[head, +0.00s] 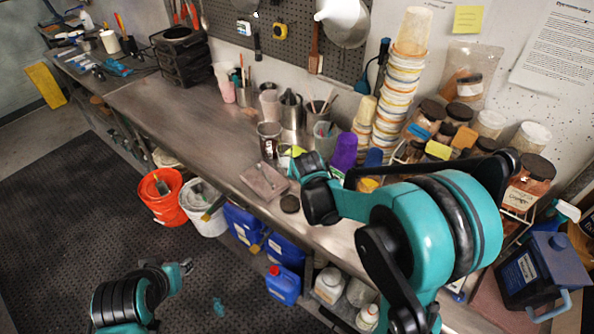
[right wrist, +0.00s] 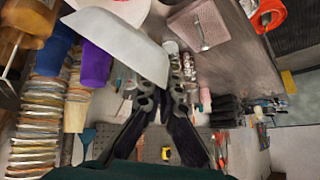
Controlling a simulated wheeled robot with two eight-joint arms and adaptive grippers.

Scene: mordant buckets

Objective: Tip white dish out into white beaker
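The white dish (right wrist: 115,45) shows large and tilted in the right wrist view, with its lower corner at the fingertips of my right gripper (right wrist: 165,95). The fingers are close together and appear shut on that corner. In the head view my right wrist (head: 320,190) is above the bench's front edge, and its arm hides much of what is behind it. A second pale shape (right wrist: 128,7) shows behind the dish at the top of the wrist view; I cannot tell whether it is the white beaker. My left gripper (head: 183,272) is low over the floor mat, away from the bench, too small to judge.
Metal cans, a purple cup (head: 344,151) and tall stacked cups (head: 402,75) stand behind. The bench (head: 190,105) is clear toward the left. Buckets stand below.

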